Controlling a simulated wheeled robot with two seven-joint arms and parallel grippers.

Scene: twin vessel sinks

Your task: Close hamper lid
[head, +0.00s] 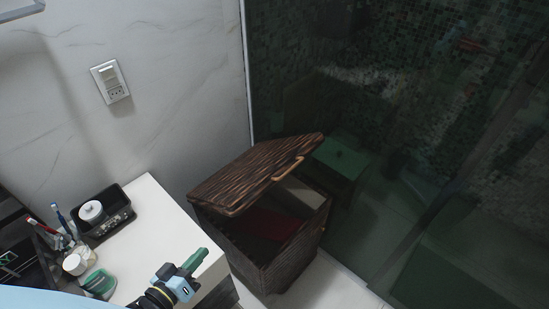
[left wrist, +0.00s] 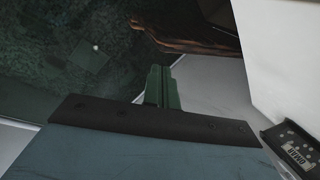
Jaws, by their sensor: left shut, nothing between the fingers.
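A dark brown wicker hamper (head: 270,262) stands on the floor to the right of the white counter. Its lid (head: 255,172) is partly raised and tilted, with a gap at the right through which red and pale contents show. Part of the brown wicker also shows at the top of the left wrist view (left wrist: 190,32). My left gripper (head: 197,261) is shut and empty, over the counter's right edge, to the left of and apart from the hamper. Its green fingers also show in the left wrist view (left wrist: 160,85). My right gripper is not in view.
The white counter (head: 160,215) holds a black tray (head: 112,222), jars and toothbrushes at the left. A dark glass shower panel (head: 400,130) stands behind and right of the hamper. Some pale floor (head: 325,285) is clear in front.

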